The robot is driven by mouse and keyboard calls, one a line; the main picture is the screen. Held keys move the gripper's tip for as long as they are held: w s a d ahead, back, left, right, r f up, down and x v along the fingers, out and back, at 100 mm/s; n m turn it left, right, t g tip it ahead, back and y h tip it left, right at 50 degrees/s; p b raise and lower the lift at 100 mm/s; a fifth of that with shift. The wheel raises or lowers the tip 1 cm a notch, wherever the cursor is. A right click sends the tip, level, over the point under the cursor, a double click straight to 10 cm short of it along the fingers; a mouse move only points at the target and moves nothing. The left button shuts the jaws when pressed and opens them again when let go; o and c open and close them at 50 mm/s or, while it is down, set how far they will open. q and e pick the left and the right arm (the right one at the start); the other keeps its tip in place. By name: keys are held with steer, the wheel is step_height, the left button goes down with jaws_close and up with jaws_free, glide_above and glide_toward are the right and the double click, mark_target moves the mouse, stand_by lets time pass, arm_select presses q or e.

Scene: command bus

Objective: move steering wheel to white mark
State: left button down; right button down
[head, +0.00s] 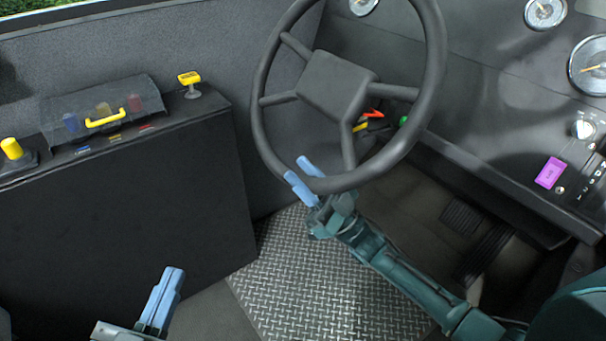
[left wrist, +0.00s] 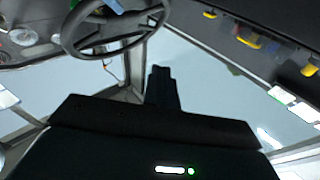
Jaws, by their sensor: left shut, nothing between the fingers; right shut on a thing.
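The dark grey steering wheel (head: 436,50) fills the upper middle of the head view, with a square hub and several spokes. Its rim also shows at the upper left of the left wrist view (left wrist: 152,37). My right gripper (head: 303,178) is shut on the lower rim, with a blue finger on either side of it. My left gripper (head: 173,272) is shut and empty at the lower left of the head view, well away from the wheel. Its dark fingers show in the left wrist view (left wrist: 163,88). I cannot make out a white mark in either view.
A dark side console (head: 130,190) stands at left, with a yellow handle (head: 106,118), a yellow button (head: 189,78) and a yellow knob (head: 11,148). The dashboard (head: 490,130) with gauges is at right. Pedals (head: 485,250) lie below. Open metal floor (head: 310,285) lies under the wheel.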

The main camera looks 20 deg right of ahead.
steer(key=f, duration=0.1)
steer(key=f+n+g, duration=0.1)
steer(key=shift+w+d+f+n+b, duration=0.1)
steer(key=shift+d+f+n+b, duration=0.2)
steer(key=shift+f+b, duration=0.1)
steer(key=shift+d+f+n+g+y, duration=0.1)
steer(key=shift+f+n+g+y, duration=0.05)
steer(key=shift+n+g+y, duration=0.2)
steer(key=c, duration=1.1)
jaws_free()
steer(key=shift+r, duration=0.2)
arm_select(q)
steer(key=shift+d+r, duration=0.25)
steer(key=shift+d, duration=0.05)
steer(key=shift+a+r+p, duration=0.1)
steer(key=shift+a+p, duration=0.05)
steer(key=shift+p, duration=0.2)
arm_select(e)
steer(key=v, duration=0.7)
steer(key=shift+d+f, duration=0.15)
steer(key=shift+f, duration=0.05)
